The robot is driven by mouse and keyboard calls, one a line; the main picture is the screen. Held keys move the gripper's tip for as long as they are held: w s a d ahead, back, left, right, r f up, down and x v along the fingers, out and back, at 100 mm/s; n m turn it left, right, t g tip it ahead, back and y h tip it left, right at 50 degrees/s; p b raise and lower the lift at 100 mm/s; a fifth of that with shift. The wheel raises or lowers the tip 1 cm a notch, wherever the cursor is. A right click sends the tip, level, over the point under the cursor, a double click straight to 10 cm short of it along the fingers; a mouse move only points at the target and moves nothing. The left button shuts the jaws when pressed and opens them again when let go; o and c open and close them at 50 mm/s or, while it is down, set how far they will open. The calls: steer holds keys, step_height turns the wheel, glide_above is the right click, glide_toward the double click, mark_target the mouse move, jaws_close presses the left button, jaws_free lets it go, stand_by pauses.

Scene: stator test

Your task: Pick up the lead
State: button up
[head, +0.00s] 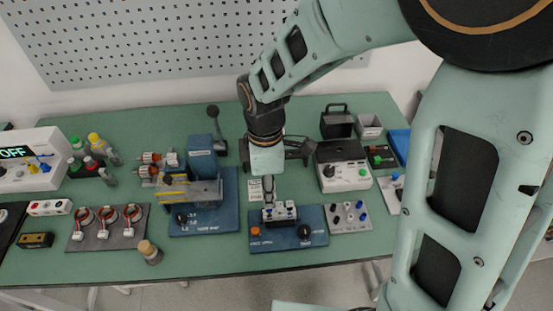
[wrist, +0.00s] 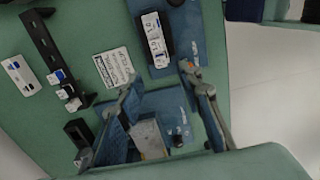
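My gripper (wrist: 158,80) is open and empty in the wrist view, its two fingers spread apart above the bench. In the head view my gripper (head: 267,192) points down over the middle of the bench, just behind a blue base plate (head: 287,239) that carries a white terminal block (head: 281,212). The block also shows in the wrist view (wrist: 155,40), beyond the fingertips. I cannot pick out a lead for certain in either view. Small yellow and blue plugs (head: 38,164) sit on the white tester at the left.
A blue fixture (head: 205,221) with a clear guard stands left of my gripper. A white box with a dark top (head: 343,175) stands right. Stators on a grey plate (head: 108,228), bottles (head: 97,143) and a small wooden-topped jar (head: 150,252) occupy the left. My arm crosses the right side.

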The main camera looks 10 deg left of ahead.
mark_target(269, 212)
steer(key=shift+f, duration=3.95)
steer(key=shift+d, duration=0.1)
steer(key=shift+c, duration=0.6)
jaws_close()
